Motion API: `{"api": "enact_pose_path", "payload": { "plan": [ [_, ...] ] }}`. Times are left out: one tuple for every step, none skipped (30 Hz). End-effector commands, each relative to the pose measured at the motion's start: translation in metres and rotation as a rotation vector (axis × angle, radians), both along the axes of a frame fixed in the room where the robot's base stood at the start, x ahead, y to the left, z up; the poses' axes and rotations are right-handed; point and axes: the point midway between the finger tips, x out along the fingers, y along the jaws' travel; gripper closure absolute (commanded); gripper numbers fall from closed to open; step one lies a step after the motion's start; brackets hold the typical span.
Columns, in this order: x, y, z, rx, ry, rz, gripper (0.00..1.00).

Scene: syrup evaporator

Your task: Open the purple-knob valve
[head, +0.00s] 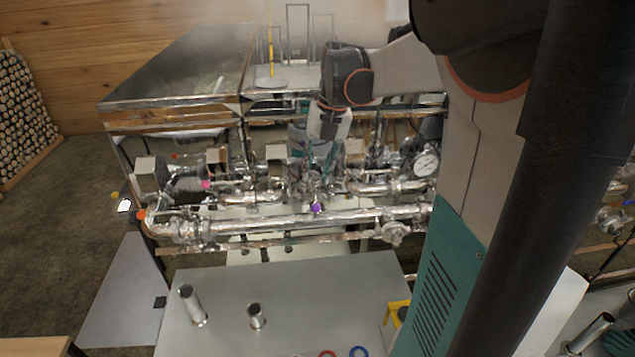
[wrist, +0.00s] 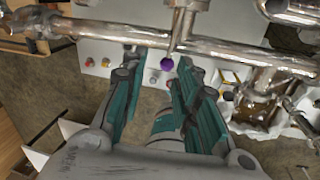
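The purple knob (head: 317,208) sits on the valve at the middle of the pipework in the head view. In the wrist view the purple knob (wrist: 167,64) shows at the end of a thin tapered stem, just beyond and between my fingers. In the head view my gripper (head: 318,170) points down over the pipes just above the purple knob. I cannot tell whether a finger touches the knob or its stem.
A horizontal silver pipe (head: 290,222) runs below the knob. A pink knob (head: 206,184), an orange knob (head: 141,215) and a pressure gauge (head: 426,164) are nearby. The steel evaporator pan (head: 180,65) stands behind. A grey table (head: 290,290) with metal cylinders lies in front.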

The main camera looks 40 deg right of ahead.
Motion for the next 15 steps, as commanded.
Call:
{"api": "enact_pose_path", "payload": {
  "plan": [
    [-0.0003, 0.0001, 0.0055, 0.000, 0.000, 0.000, 0.72],
    [-0.0003, 0.0002, 0.0079, 0.000, 0.000, 0.000, 0.72],
    [-0.0002, 0.0002, 0.0104, 0.000, 0.000, 0.000, 0.72],
    [-0.0004, 0.0002, 0.0118, 0.000, 0.000, 0.000, 0.72],
    [-0.0002, 0.0002, 0.0129, 0.000, 0.000, 0.000, 0.72],
    [-0.0002, 0.0002, 0.0140, 0.000, 0.000, 0.000, 0.72],
    [-0.0002, 0.0001, 0.0145, 0.000, 0.000, 0.000, 0.72],
    [-0.0002, 0.0001, 0.0147, 0.000, 0.000, 0.000, 0.72],
    [-0.0001, 0.0002, 0.0148, 0.000, 0.000, 0.000, 0.72],
    [-0.0002, 0.0001, 0.0148, 0.000, 0.000, 0.000, 0.72],
    [-0.0002, 0.0001, 0.0147, 0.000, 0.000, 0.000, 0.72],
    [-0.0002, 0.0001, 0.0146, 0.000, 0.000, 0.000, 0.72],
    [-0.0002, 0.0001, 0.0146, 0.000, 0.000, 0.000, 0.72],
    [-0.0002, 0.0001, 0.0146, 0.000, 0.000, 0.000, 0.76],
    [-0.0002, 0.0001, 0.0146, 0.000, 0.000, -0.002, 0.85]
  ]
}}
